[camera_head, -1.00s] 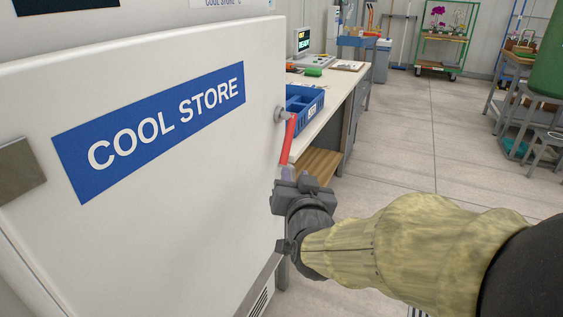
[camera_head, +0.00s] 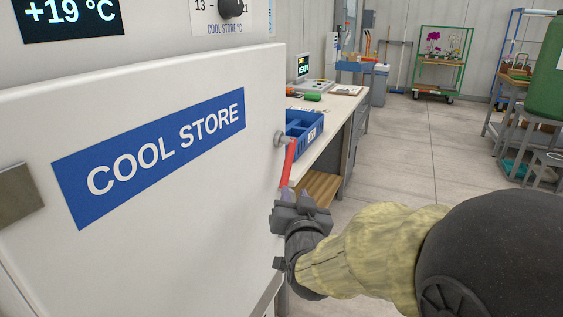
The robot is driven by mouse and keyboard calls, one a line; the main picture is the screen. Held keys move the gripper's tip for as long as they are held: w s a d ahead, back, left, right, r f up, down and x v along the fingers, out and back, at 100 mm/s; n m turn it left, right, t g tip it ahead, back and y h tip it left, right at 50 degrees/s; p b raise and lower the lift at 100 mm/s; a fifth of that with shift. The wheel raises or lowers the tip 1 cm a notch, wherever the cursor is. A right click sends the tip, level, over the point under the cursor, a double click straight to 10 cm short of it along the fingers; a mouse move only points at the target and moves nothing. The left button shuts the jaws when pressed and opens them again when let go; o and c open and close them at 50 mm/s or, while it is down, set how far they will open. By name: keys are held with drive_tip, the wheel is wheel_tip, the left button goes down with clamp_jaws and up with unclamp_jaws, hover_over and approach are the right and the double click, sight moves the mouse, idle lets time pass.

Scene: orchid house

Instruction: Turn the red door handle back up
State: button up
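The red door handle (camera_head: 289,160) hangs down from a round metal boss (camera_head: 281,138) at the right edge of the white cool store door (camera_head: 190,215). Its lower end tilts slightly left. My gripper (camera_head: 297,194) is just below the handle's lower end, with its fingertips pointing up. The two fingertips appear apart, with nothing clearly between them. The left fingertip is close to the handle's end; whether they touch I cannot tell. My wrist hides the door's edge lower down.
A blue crate (camera_head: 317,133) stands on the workbench (camera_head: 340,112) just behind the handle. A display reading +19 °C (camera_head: 72,17) is above the door. Floor (camera_head: 400,150) is clear to the right. A green tank (camera_head: 547,85) stands at the far right.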

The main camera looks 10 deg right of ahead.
sight(288, 168)
drive_tip(key=w+p, duration=0.1)
drive_tip(key=p, duration=0.2)
drive_tip(key=w+p, duration=0.1)
drive_tip(key=p, duration=0.2)
drive_tip(key=shift+w+d+r+p, duration=0.15)
drive_tip(key=shift+w+r+p, duration=0.05)
drive_tip(key=shift+p, duration=0.1)
drive_tip(key=shift+w+p, duration=0.15)
drive_tip(key=shift+p, duration=0.65)
drive_tip(key=w, duration=0.7)
drive_tip(key=w+d, duration=0.1)
drive_tip(key=w, duration=0.3)
drive_tip(key=shift+w+d+f, duration=0.1)
drive_tip(key=shift+w+f, duration=0.1)
drive_tip(key=shift+w, duration=0.05)
clamp_jaws()
